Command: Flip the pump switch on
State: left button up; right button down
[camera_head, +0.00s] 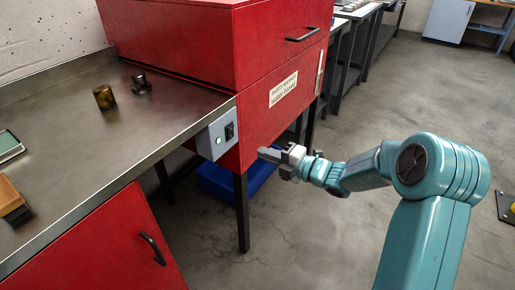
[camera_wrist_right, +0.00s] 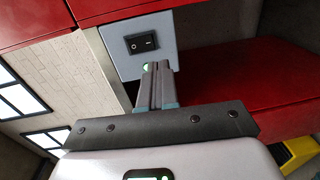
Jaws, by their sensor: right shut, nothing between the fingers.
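The pump switch (camera_head: 229,131) is a black rocker on a light grey box (camera_head: 207,146) fixed to the front of the red parts washer (camera_head: 268,121). A green light (camera_head: 219,141) glows beside it. The right wrist view shows the rocker (camera_wrist_right: 141,43) with its two marks; I cannot tell which side is pressed. My right gripper (camera_head: 263,153) is shut and empty, pointing left towards the box from the right. In the right wrist view its fingertips (camera_wrist_right: 157,66) lie below the rocker and partly cover the green light; contact is not clear. My left gripper is out of view.
A steel bench (camera_head: 60,185) at left holds a brass cylinder (camera_head: 104,97) and a dark metal part (camera_head: 141,84). A blue bin (camera_head: 222,185) and a dark bench leg (camera_head: 242,212) are below the box. The floor around my right arm is open.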

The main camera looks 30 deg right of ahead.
jog(key=shift+f+v, duration=0.25)
jog(key=shift+v, duration=0.9)
jog(key=shift+f+v, duration=0.25)
jog(key=shift+v, duration=0.85)
jog(key=shift+s, duration=0.1)
